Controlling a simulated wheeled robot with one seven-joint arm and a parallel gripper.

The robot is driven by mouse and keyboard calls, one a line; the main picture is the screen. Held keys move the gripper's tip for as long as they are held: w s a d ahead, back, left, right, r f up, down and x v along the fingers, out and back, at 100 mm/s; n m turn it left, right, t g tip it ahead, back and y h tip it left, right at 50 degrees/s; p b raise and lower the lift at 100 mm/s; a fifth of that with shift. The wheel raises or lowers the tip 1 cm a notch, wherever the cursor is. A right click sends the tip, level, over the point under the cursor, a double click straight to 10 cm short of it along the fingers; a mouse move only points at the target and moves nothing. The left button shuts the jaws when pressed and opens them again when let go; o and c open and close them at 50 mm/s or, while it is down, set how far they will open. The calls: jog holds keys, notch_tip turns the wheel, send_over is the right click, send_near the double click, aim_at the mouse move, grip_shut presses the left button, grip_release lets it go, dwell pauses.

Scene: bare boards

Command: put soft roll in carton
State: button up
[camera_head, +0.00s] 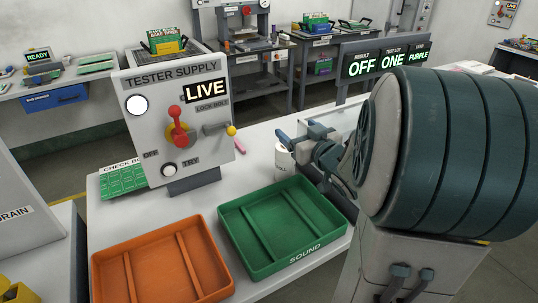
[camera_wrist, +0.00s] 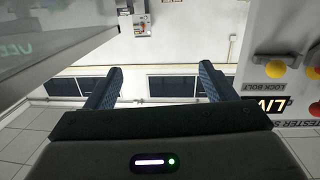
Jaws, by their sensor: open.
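I cannot make out a soft roll or a carton in either view. A white cylinder (camera_head: 284,160) with small dark print stands on the bench behind the green tray, partly hidden by my gripper; I cannot tell what it is. My gripper (camera_head: 300,133) is at the right of the bench, close to this cylinder in the head view. In the wrist view my gripper (camera_wrist: 160,69) has its two blue fingers wide apart with nothing between them.
A tester supply box (camera_head: 178,120) with a red lever stands on the bench, its sign reading LIVE. An orange tray (camera_head: 163,258) and a green tray (camera_head: 282,229) marked SOUND lie in front, both empty. A green check board (camera_head: 122,180) lies left. Behind are other benches.

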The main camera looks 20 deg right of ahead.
aim_at(285, 162)
notch_tip(285, 162, down, 8)
jog(key=y+b, duration=0.1)
jog(key=b, duration=0.1)
jog(key=shift+t, duration=0.3)
jog(key=shift+w+a+f, duration=0.1)
jog(key=shift+w+a, duration=0.15)
jog(key=shift+w, duration=0.9)
jog(key=shift+w+a+f, duration=0.1)
jog(key=shift+w+a, duration=0.2)
jog(key=shift+w, duration=0.9)
jog(key=shift+w+a, duration=0.25)
jog(key=shift+w, duration=0.9)
grip_shut()
